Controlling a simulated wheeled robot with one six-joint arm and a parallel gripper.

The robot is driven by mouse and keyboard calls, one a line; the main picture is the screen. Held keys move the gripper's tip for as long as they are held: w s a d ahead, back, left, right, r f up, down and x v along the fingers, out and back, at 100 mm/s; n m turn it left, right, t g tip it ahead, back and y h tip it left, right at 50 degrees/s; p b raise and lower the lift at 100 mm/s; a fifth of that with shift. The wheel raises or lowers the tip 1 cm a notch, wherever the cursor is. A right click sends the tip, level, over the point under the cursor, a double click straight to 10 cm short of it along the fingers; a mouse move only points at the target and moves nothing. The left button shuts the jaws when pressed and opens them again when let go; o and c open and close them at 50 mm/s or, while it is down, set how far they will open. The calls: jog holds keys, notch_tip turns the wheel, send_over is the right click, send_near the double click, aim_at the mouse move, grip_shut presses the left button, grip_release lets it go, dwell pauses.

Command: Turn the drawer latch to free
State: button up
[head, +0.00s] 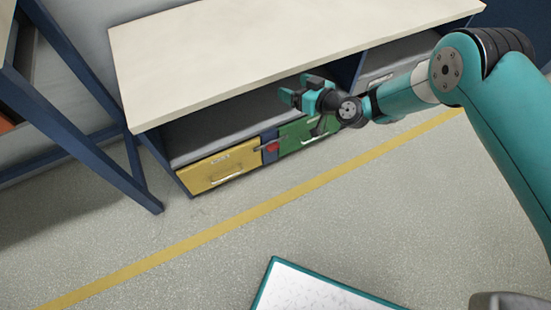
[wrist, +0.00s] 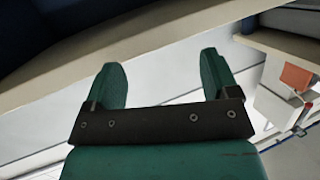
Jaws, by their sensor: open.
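In the head view a yellow drawer (head: 218,170) and a green drawer (head: 296,135) sit side by side under the bench top. Between them is a blue panel with a red round part and a grey bar, the latch (head: 271,147). The bar lies roughly level and seems to reach toward both drawers. My gripper (head: 291,93) is open and empty, in front of the bench above the green drawer, apart from the latch. My wrist hides part of the green drawer. In the wrist view the two teal fingers (wrist: 163,82) are spread with nothing between them; the latch does not show there.
The pale bench top (head: 260,45) overhangs the drawers close to my gripper. A blue-framed rack (head: 90,130) stands at the left. A yellow line (head: 240,216) crosses the open floor. A white board with a teal edge (head: 310,290) is at the bottom.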

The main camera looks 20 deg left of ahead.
jog(key=s+f+t+b, duration=0.2)
jog(key=s+f+b, duration=0.2)
jog(key=f, duration=1.4)
jog(key=m+t+b, duration=0.2)
jog(key=t+b, duration=0.2)
jog(key=b, duration=0.2)
send_near(275, 149)
jog(key=b+x, duration=0.2)
jog(key=b, duration=0.4)
jog(key=b+x, duration=0.2)
jog(key=b, duration=0.4)
jog(key=b+x, duration=0.2)
jog(key=b, duration=0.5)
jog(key=shift+a+f, duration=0.25)
jog(key=shift+f, duration=0.05)
jog(key=shift+w+a+r+m+b, duration=0.15)
jog(key=shift+w+a+b, duration=0.25)
jog(key=shift+w+a, duration=0.15)
jog(key=shift+w+a+r+m+b, duration=0.15)
jog(key=shift+w+a+b, duration=0.25)
jog(key=shift+w+a, duration=0.15)
jog(key=shift+s, duration=0.1)
jog(key=c, duration=1.3)
